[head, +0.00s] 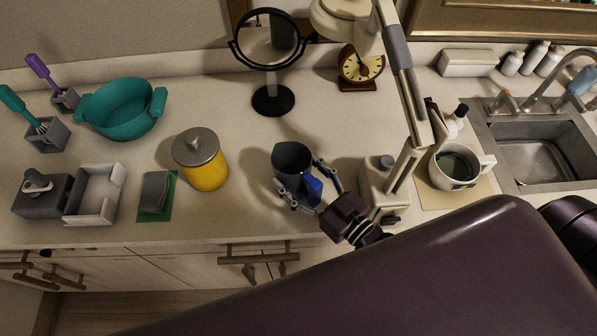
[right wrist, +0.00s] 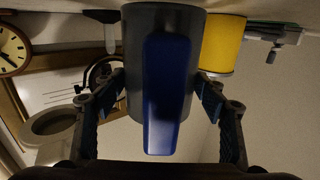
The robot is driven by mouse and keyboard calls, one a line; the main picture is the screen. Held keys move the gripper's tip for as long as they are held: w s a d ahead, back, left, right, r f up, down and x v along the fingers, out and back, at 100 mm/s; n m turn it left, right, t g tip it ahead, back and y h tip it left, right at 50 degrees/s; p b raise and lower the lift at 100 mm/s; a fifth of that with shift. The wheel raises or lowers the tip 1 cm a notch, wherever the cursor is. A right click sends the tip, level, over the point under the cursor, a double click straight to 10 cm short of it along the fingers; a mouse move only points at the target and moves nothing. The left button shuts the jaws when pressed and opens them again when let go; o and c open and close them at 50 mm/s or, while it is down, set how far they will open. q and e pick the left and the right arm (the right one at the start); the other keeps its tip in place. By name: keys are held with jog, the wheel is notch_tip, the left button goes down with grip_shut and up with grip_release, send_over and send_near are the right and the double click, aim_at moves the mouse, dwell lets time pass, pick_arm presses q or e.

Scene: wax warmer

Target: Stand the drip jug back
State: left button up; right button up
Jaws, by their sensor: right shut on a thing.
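The drip jug (head: 290,158) is a dark grey cup with a blue handle, near the counter's front middle. It looks upright in the head view; I cannot tell whether its base touches the counter. My right gripper (head: 307,182) has its fingers on both sides of the jug, shut on it, with the blue handle between them. In the right wrist view the jug (right wrist: 137,60) fills the middle between the fingers (right wrist: 160,95), its blue handle (right wrist: 170,95) facing the camera. My left gripper is not in view.
A yellow jar with a grey lid (head: 203,160) stands left of the jug. A small grey block lies on a green mat (head: 170,205). A lamp base (head: 372,185) is close on the right, then a white mug (head: 455,167). A round mirror (head: 273,100) and a clock (head: 360,68) stand behind.

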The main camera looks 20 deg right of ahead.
aim_at(319, 197)
jog(key=shift+f+b, duration=0.5)
jog(key=shift+f, duration=0.15)
dwell(0.6)
jog(key=o, duration=1.8)
jog(key=shift+c, duration=0.2)
jog(key=o, duration=0.4)
jog(key=shift+s, duration=0.15)
jog(key=shift+p+v, duration=1.05)
jog(key=shift+v, duration=2.8)
jog(key=shift+d, duration=0.1)
